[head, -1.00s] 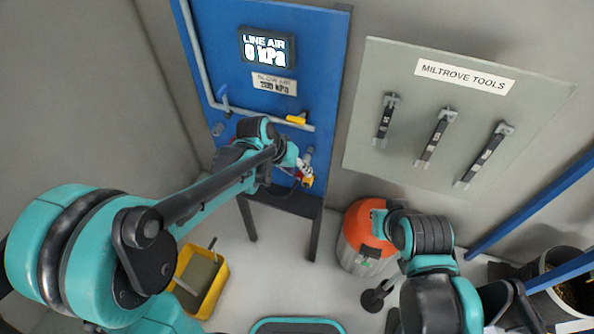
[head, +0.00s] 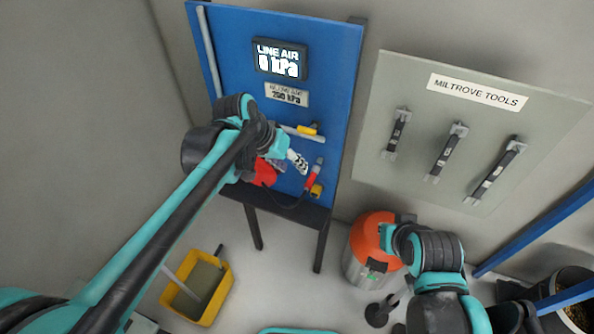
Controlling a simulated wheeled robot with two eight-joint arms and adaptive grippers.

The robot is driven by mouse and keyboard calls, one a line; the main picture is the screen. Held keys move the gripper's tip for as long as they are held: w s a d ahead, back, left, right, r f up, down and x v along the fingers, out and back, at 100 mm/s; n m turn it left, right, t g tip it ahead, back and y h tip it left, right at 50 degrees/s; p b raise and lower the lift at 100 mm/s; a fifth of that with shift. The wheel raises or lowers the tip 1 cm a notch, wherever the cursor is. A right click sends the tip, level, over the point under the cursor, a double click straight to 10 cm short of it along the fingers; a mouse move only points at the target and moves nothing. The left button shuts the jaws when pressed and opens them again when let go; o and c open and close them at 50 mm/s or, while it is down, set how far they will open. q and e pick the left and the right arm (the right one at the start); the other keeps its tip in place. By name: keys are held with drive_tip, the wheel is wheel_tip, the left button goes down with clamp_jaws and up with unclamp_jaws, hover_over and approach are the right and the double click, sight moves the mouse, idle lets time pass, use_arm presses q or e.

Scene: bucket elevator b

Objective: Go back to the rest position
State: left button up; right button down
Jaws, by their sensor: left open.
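My left arm reaches in from the left to the blue panel (head: 345,60). My left gripper (head: 298,160) is open in front of the panel's lower part, beside a red part (head: 262,174) that is partly hidden by my wrist. A red and yellow fitting (head: 316,180) with a dark hose hangs just right of the gripper, apart from it. I cannot see anything held in the fingers.
A display (head: 279,60) reads LINE AIR 0 kPa. A yellow lever (head: 307,129) sits on the pipe. A tool board (head: 400,75) with three dark tools hangs at right. A yellow bucket (head: 222,290) stands on the floor at left. Blue bars and a bin (head: 567,280) are at lower right.

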use_arm(q)
drive_tip(key=shift+s+a+r, duration=0.1)
drive_tip(key=shift+r, duration=0.2)
drive_tip(key=s+a+f+n+t+y+b, duration=0.1)
drive_tip(key=s+a+f+y+b, duration=0.1)
drive_tip(key=s+a+f+b, duration=0.4)
drive_tip(key=s+a+f+n+t+y+b, duration=0.2)
drive_tip(key=s+a+f+b, duration=0.4)
drive_tip(key=s+f, duration=0.2)
wheel_tip(320, 180, down, 3)
drive_tip(key=shift+a+r+t, duration=0.1)
drive_tip(key=shift+a+t, duration=0.05)
drive_tip(key=shift+t, duration=0.15)
